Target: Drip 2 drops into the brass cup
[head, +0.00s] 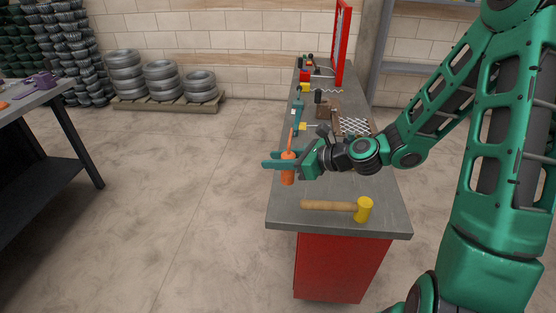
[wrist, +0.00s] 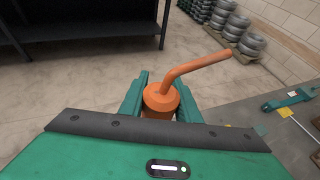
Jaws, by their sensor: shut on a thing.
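An orange bottle (head: 288,170) with a thin spout is upright in my gripper (head: 288,162), near the left edge of the workbench. I cannot tell whether its base touches the top. In the wrist view the bottle (wrist: 160,100) sits between the two green fingers of my gripper (wrist: 160,106), which is shut on it. Its bent spout points up and to the right there. I cannot make out a brass cup in either view. My arm and gripper cover part of the bench.
The grey workbench (head: 310,221) has a red base. A yellow-headed mallet (head: 340,206) lies near its front edge. Wire mesh (head: 354,126), a green tool (head: 297,112) and small items lie farther back. A red-framed panel (head: 341,45) rises behind. A dark table (head: 40,95) stands left.

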